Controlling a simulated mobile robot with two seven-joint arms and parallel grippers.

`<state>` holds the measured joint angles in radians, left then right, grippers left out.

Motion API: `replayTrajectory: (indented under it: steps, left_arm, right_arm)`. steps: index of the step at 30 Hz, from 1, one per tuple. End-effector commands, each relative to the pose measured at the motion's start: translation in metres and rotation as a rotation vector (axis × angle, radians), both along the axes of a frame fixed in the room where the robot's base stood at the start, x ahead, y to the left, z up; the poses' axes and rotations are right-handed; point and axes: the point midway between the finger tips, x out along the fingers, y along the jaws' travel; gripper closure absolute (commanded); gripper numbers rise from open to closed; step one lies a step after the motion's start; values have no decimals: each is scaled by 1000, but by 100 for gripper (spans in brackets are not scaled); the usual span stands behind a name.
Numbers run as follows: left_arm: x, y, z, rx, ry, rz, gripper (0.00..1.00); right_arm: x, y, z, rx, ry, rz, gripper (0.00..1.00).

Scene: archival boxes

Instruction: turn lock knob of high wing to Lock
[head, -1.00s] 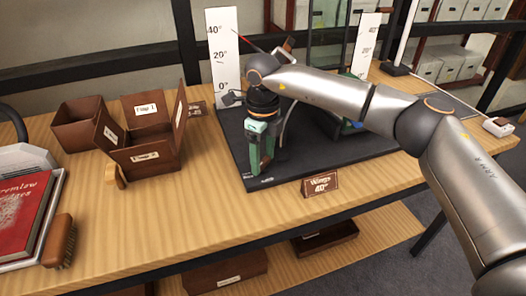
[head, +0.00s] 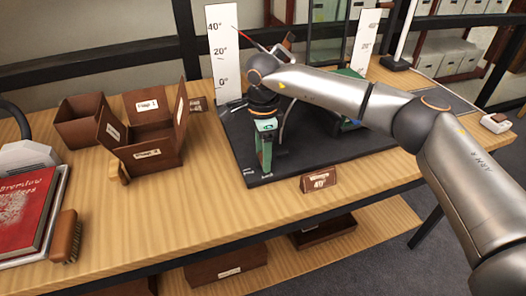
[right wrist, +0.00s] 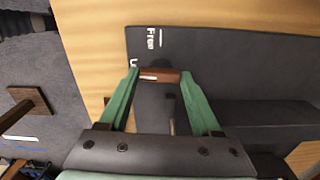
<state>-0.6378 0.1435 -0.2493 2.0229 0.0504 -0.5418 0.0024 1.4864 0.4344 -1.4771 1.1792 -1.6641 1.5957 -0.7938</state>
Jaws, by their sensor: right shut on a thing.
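My right gripper (head: 264,168) points down at the front left corner of the black base board (head: 300,165). In the right wrist view its green fingers (right wrist: 160,78) are shut on a brown lock knob (right wrist: 160,75), whose bar lies across between the fingertips. A "Free" label (right wrist: 155,37) with a white line is on the board near the knob. A second label starting with "L" (right wrist: 133,63) is partly hidden by a finger. In the head view the gripper hides the knob, and my arm hides much of the wings. My left gripper is not in view.
A "Wings 40°" sign (head: 321,180) stands at the board's front edge. Angle scales (head: 222,55) stand behind. Brown boxes (head: 150,140), a brush (head: 66,236) and a red book (head: 28,212) are to the left. The wooden table (head: 180,210) is clear in front of the boxes.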

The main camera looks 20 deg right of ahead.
Motion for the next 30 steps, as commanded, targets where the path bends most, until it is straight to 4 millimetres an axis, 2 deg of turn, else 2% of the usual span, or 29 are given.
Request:
replayTrajectory:
  steps: [7, 22, 23, 30]
  left_arm:
    - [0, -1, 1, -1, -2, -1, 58]
    - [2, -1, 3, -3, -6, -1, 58]
    - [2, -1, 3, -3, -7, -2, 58]
    - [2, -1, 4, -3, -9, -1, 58]
  right_arm:
    - [1, 1, 1, 3, -3, 72, 91]
    - [0, 1, 1, 3, -3, 90, 91]
    - [0, 1, 1, 3, -3, 90, 33]
    - [0, 1, 0, 2, -1, 88, 6]
